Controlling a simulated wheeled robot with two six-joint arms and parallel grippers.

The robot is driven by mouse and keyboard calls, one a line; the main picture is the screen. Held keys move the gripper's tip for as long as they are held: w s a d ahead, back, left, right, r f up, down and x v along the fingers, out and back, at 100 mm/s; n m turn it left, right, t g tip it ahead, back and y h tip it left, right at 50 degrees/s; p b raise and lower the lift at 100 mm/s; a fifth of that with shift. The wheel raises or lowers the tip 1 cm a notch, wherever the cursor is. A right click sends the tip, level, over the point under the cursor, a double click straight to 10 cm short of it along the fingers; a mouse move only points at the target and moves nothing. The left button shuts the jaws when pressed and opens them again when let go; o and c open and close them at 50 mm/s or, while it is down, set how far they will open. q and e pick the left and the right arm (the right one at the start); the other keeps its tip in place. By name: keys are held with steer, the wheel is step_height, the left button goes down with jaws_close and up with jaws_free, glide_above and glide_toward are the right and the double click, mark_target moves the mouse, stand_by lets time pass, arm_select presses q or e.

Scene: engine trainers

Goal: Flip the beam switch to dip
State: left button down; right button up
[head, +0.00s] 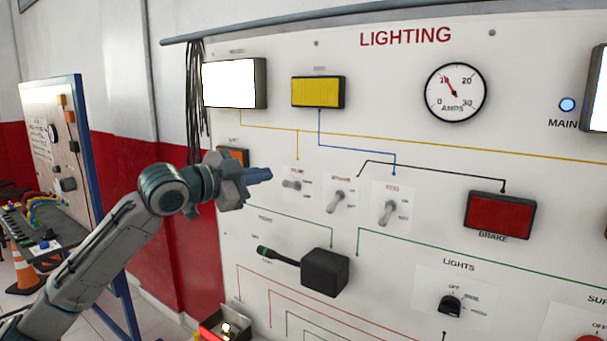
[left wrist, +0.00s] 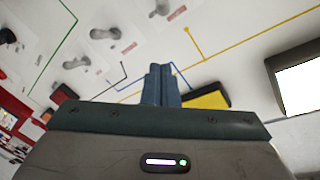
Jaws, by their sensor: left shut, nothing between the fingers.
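The leftmost toggle (head: 291,184) on the lighting board is joined by the yellow line to the white lamp, so I take it as the beam switch. Its label is too small to read; its lever lies near level in the head view. It also shows at the top edge of the left wrist view (left wrist: 162,9). My left gripper (head: 262,175) is shut and empty, up and to the left of this toggle, apart from it in the picture. Its blue fingers also show in the left wrist view (left wrist: 161,84). My right gripper is not in view.
Two more toggles (head: 338,200) (head: 388,212) sit to the right. A black stalk box (head: 325,272) juts out below. The white lamp (head: 228,83) and blue MAIN lamp (head: 567,105) are lit. A yellow lamp (head: 318,92) and red brake lamp (head: 500,215) also protrude.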

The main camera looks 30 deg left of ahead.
mark_target(290, 185)
arm_select(q)
steer(key=shift+d+r, duration=0.2)
steer(key=shift+d, duration=0.15)
steer(key=p+x, duration=0.6)
steer(key=x, duration=0.4)
steer(key=a+f, duration=0.1)
steer(key=a+f+p, duration=0.1)
steer(key=a+f, duration=0.1)
steer(key=shift+s+p, duration=0.3)
steer(key=shift+s, duration=0.05)
stand_by(0.3)
